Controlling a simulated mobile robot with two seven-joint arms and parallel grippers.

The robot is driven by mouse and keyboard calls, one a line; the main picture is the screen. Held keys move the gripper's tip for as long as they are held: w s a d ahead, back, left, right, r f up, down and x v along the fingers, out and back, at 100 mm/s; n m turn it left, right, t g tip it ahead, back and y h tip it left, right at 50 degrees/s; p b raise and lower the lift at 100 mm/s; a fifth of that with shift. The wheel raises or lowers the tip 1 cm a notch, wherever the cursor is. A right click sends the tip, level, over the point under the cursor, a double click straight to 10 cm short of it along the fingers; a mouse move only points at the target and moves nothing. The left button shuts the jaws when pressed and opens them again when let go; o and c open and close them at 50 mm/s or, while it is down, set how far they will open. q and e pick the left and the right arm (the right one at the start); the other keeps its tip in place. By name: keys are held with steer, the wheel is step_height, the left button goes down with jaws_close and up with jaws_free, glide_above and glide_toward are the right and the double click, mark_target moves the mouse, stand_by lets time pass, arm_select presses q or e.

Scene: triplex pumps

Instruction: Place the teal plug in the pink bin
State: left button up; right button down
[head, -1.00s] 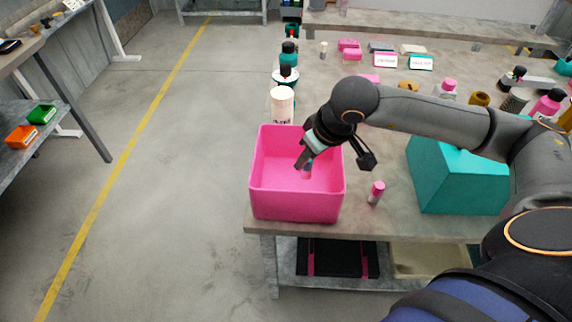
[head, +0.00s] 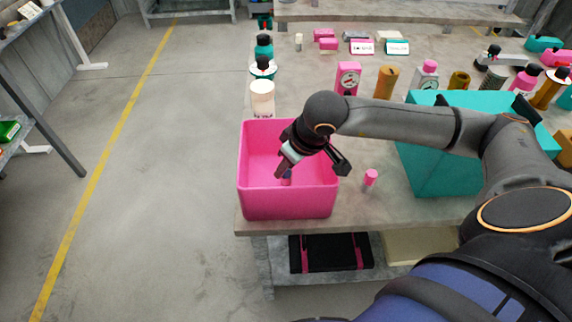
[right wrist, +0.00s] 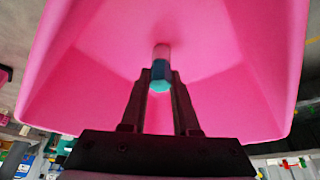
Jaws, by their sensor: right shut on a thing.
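The pink bin (head: 288,203) stands at the table's front left corner in the head view. Its pink inner walls fill much of the right wrist view (right wrist: 100,70). My right gripper (head: 284,172) reaches down inside the bin's opening. It is shut on the teal plug (right wrist: 160,82), a small piece with a teal end, a dark band and a pinkish far end. The plug is between the fingertips (right wrist: 162,74) in the right wrist view. In the head view the plug (head: 287,178) is small and partly hidden by the fingers. My left gripper is not in view.
A pink-topped plug (head: 370,180) stands on the table right of the bin. A large teal bin (head: 425,168) is farther right, under my right arm. A white cup-like container (head: 262,98) and several bottles stand behind the pink bin. Floor is clear to the left.

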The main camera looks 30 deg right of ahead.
steer(key=c, duration=0.7)
jaws_free()
steer(key=shift+f, duration=0.1)
steer(key=shift+o, duration=0.2)
steer(key=shift+r+p, duration=0.35)
steer(key=shift+p, duration=0.15)
steer(key=v, duration=1.1)
steer(key=shift+s+r, duration=0.2)
steer(key=shift+r, duration=0.1)
